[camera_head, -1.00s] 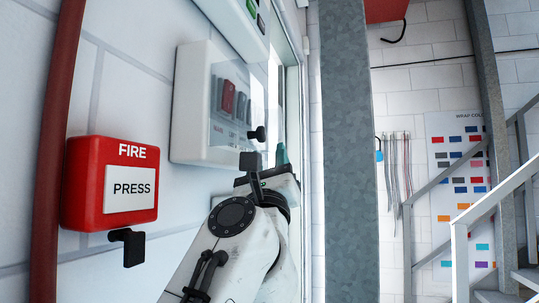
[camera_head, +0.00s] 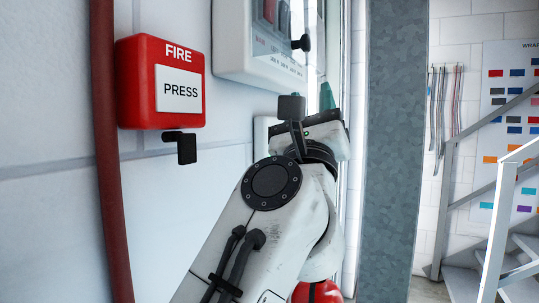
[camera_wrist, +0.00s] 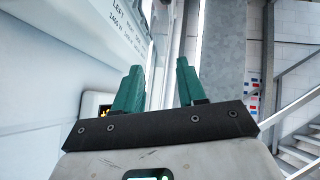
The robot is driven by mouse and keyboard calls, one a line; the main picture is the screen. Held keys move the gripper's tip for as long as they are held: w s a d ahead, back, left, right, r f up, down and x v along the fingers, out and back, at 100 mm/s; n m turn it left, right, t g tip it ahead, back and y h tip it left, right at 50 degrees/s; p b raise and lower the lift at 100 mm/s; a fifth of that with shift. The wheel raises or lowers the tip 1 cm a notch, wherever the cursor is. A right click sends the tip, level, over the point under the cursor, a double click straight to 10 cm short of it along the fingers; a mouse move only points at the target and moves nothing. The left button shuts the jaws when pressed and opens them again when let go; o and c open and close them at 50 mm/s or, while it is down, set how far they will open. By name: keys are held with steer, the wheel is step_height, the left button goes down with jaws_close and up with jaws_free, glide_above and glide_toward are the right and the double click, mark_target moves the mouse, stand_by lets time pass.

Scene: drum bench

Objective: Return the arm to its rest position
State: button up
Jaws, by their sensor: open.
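My gripper (camera_wrist: 158,82) shows in the wrist view with its two green fingers apart and nothing between them. In the head view, my white arm rises from the bottom middle and bends at a dark round joint. The gripper end points away from the camera, and only a little green fingertip (camera_head: 326,96) shows there. It stands in front of the wall, below and right of a white switch box (camera_head: 234,45). No object is held.
A red fire call box (camera_head: 160,82) and a red pipe (camera_head: 107,150) are on the left wall. A grey steel column (camera_head: 392,150) stands right of my arm. Stairs with a railing (camera_head: 490,230) and a colour chart (camera_head: 510,130) are farther right.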

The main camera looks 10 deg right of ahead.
steer(key=w+f+n+g+y+p, duration=0.1)
steer(key=w+f+n+g+y, duration=0.1)
steer(key=f+n+y, duration=0.7)
steer(key=w+f+n+g+y+p, duration=0.15)
steer(key=f+n+y, duration=0.35)
steer(key=f+n, duration=0.8)
steer(key=s+d+f+n+g+h, duration=0.1)
steer(key=s+d+f+n+g, duration=0.25)
steer(key=f, duration=0.55)
steer(key=s+d+f+n+g+h, duration=0.1)
steer(key=s+d+f+n+g, duration=0.25)
steer(key=f, duration=0.65)
steer(key=s+d+f+n+g+h, duration=0.1)
steer(key=s+d+f+n+g, duration=0.3)
steer(key=f, duration=0.5)
steer(key=s+f+n+g, duration=0.1)
steer(key=s+f+g, duration=0.2)
steer(key=s, duration=0.6)
steer(key=s+d+f+n+g+p, duration=0.1)
steer(key=s+f+g, duration=0.2)
steer(key=s+f, duration=0.4)
steer(key=s+f+n+g+h, duration=0.1)
steer(key=s+f+g, duration=0.2)
steer(key=s, duration=0.9)
step_height(320, 180, down, 3)
steer(key=shift+s+d+f, duration=0.1)
steer(key=shift+s+d, duration=0.15)
steer(key=shift+s, duration=0.1)
